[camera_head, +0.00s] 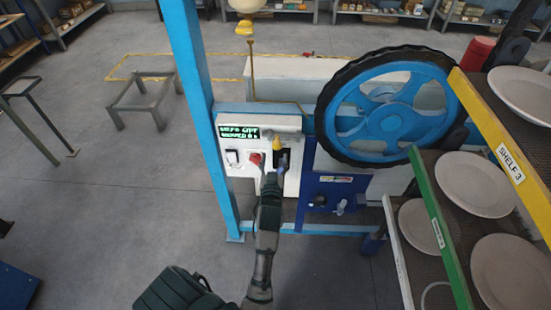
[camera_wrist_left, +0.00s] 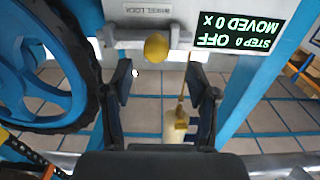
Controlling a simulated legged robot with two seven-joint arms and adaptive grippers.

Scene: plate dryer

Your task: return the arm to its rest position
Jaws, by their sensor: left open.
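My left arm reaches up from the bottom of the head view to the white control panel (camera_head: 235,163). My left gripper (camera_head: 276,168) is in front of the panel, beside a red knob (camera_head: 255,158). In the left wrist view the gripper (camera_wrist_left: 166,88) is open, with nothing between its fingers. A yellow knob (camera_wrist_left: 156,46) on the grey wheel lock handle (camera_wrist_left: 125,40) lies just beyond the fingertips; I cannot tell whether they touch it. My right gripper is not in view.
A green-lit display (camera_head: 238,132) reads OFF and MOVED 0. A large blue wheel (camera_head: 388,115) with a black tyre stands right of the panel. A blue post (camera_head: 190,80) rises at left. Shelves with white plates (camera_head: 475,184) fill the right side.

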